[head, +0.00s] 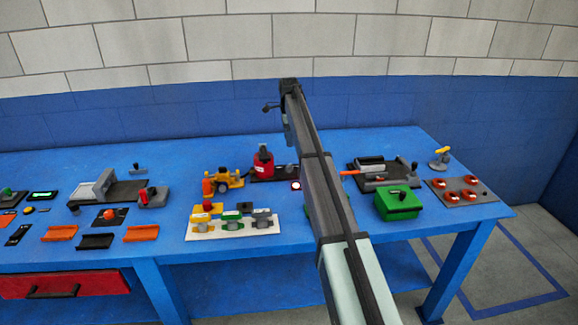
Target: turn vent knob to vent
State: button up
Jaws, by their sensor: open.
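I cannot tell for sure which part is the vent knob. A white valve panel (232,232) near the front middle of the table carries a yellow valve (205,216), a green valve (232,220) and a grey valve (262,219), all with small handles or knobs on top. Their labels and settings are too small to read. My arm reaches from the bottom right up over the table, and its far end is above the back edge. My gripper cannot be made out; it seems hidden behind the arm.
A red pot-like unit (263,162) and a yellow machine (222,181) stand behind the panel. A green box (397,203) and a board with several red knobs (462,191) are at right. Orange and black trays (95,241) lie at left. A red drawer (62,284) hangs below.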

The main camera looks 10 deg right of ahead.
aim_at(289, 165)
notch_tip(289, 165, down, 13)
jog(key=shift+f, duration=0.2)
dwell(0.4)
jog(key=c, duration=1.1)
